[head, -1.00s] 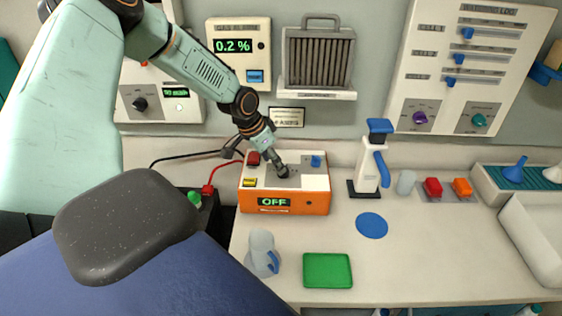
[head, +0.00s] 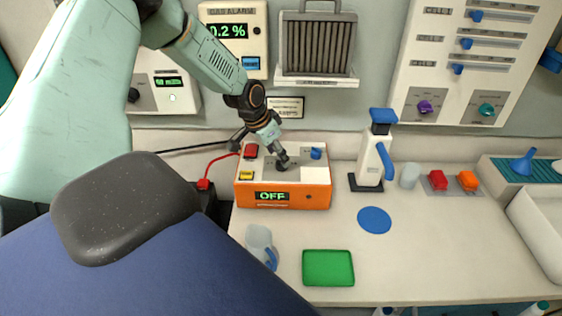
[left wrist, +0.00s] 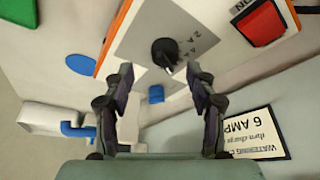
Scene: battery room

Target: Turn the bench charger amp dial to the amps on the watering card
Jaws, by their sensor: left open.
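The bench charger is an orange box (head: 318,198) with a pale top and a green OFF display (head: 271,196). Its black amp dial (left wrist: 165,52) sits on a grey plate with amp markings, partly legible, in the left wrist view. I cannot tell its setting. My right gripper is not seen.
A red block (head: 251,151), a yellow block (head: 246,175) and a blue knob (head: 316,153) stand on the charger top around the dial. A white-and-blue tool (head: 375,150) stands to the right. A jug (head: 258,240) and green tray (head: 328,268) are in front.

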